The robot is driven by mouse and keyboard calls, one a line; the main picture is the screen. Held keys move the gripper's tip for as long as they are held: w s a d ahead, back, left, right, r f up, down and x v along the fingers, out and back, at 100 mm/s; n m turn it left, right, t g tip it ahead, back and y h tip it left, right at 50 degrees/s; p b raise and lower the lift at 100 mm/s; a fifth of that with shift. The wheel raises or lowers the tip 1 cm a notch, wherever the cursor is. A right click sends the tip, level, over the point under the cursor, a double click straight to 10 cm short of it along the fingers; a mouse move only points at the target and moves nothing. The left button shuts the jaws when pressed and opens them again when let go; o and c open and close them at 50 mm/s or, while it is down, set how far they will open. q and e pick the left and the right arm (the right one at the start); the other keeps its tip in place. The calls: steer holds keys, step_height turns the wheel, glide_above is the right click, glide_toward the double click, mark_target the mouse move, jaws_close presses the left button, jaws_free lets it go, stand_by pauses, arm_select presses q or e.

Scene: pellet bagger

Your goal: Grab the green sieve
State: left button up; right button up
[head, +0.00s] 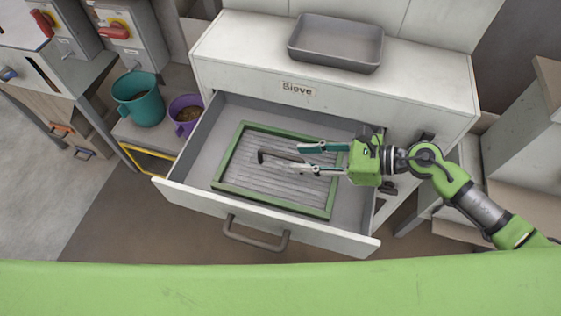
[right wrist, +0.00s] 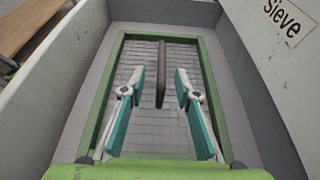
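The green sieve (head: 231,184) lies flat in the open drawer (head: 205,196). It is a green rectangular frame with a grey slatted mesh and a dark bar handle (head: 279,156) over its middle. My right gripper (head: 306,158) is open above the sieve, its fingers pointing left in the head view. The handle (right wrist: 161,75) stands between and just beyond the two open fingertips (right wrist: 160,80), with no contact visible. My left gripper is not in view.
The drawer belongs to a white cabinet labelled "Sieve" (head: 298,89), with a grey tray (head: 335,45) on top. A teal mug (head: 139,100) and a purple mug (head: 186,112) stand at the left.

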mark_target(287, 155)
steer(key=shift+x, duration=0.85)
steer(key=p+x, duration=0.1)
steer(key=x, duration=0.1)
steer(key=p+x, duration=0.1)
steer(key=x, duration=0.2)
steer(key=shift+w+r, duration=0.15)
steer(key=shift+r, duration=0.1)
steer(key=shift+a+f, duration=0.15)
jaws_close()
